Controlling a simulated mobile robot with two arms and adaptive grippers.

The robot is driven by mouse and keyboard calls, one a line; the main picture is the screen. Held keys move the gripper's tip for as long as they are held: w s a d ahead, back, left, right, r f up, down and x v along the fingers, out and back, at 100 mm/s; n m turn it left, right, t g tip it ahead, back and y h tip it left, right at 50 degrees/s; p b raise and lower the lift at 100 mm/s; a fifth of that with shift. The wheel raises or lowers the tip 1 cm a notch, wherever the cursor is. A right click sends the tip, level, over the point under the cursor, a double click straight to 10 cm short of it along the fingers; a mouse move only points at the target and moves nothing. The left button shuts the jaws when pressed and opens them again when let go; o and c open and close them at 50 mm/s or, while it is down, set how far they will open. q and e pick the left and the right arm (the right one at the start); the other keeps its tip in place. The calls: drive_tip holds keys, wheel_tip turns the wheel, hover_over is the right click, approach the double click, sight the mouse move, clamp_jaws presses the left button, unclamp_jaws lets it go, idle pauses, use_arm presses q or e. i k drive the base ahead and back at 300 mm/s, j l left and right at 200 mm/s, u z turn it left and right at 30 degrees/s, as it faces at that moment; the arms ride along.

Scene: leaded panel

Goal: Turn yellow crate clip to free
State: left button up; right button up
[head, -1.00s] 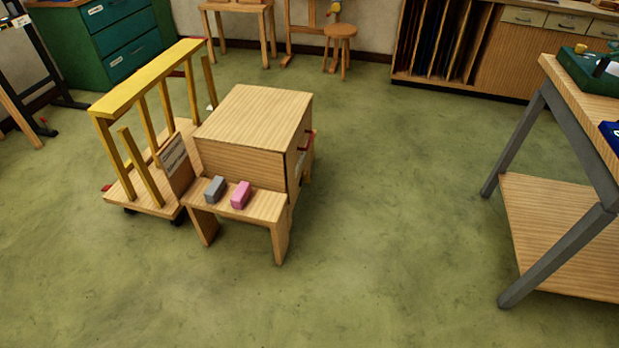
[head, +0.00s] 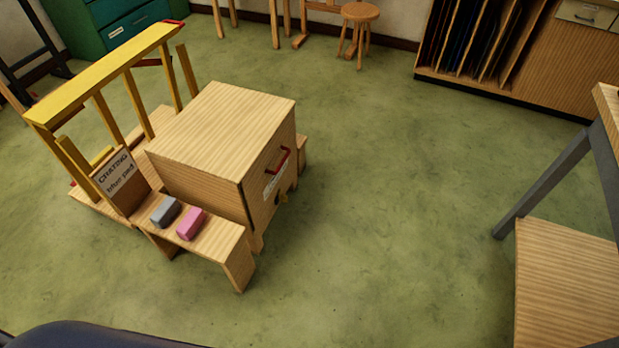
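A wooden crate (head: 222,120) stands left of the middle in the head view, with a closed-looking front face on its right side. That face carries a red handle (head: 279,161) and a white label (head: 277,180). Neither of my grippers is in view.
A low wooden bench with a grey block (head: 165,212) and a pink block (head: 191,224) stands before the crate. A cart with a yellow rail (head: 105,75) is behind it at left. A grey-legged table (head: 560,180) stands at right. The floor between is clear.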

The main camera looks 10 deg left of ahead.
sight(284, 199)
drive_tip(key=i+l+u, duration=0.15)
drive_tip(key=i+l, duration=0.15)
drive_tip(key=i+l+u, duration=0.15)
drive_tip(key=l, duration=0.25)
drive_tip(key=i+l+u, duration=0.15)
drive_tip(key=i+l, duration=0.2)
drive_tip(key=i+l+u, duration=0.15)
drive_tip(key=l, duration=0.3)
drive_tip(key=i, duration=0.1)
